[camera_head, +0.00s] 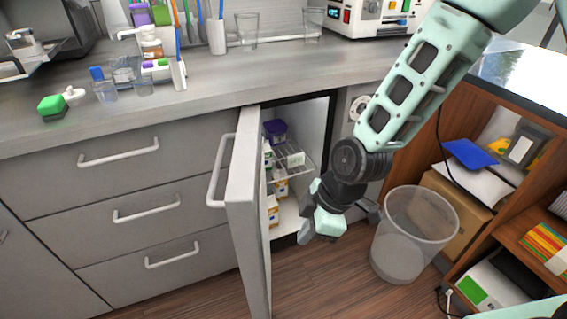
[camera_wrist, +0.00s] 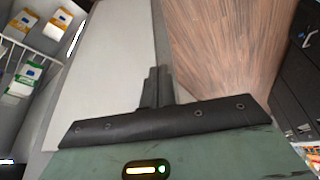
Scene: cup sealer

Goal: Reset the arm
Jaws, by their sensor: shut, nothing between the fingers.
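My gripper (camera_head: 311,232) hangs pointing down in front of the open cabinet, to the right of its open door (camera_head: 246,205). In the wrist view my gripper (camera_wrist: 157,82) has its two fingers together, with nothing between them. The pale inner face of the door (camera_wrist: 100,75) fills the left middle of that view, behind the fingers. I cannot tell how far the fingers are from the door. My arm (camera_head: 420,80) reaches down from the upper right in the head view.
The cabinet holds a wire shelf (camera_head: 297,160) with cartons and a purple-lidded tub (camera_head: 275,130). A clear bin (camera_head: 412,235) stands on the wood floor to the right, beside an open wooden shelf unit (camera_head: 510,190). The counter (camera_head: 200,85) above carries cups and bottles.

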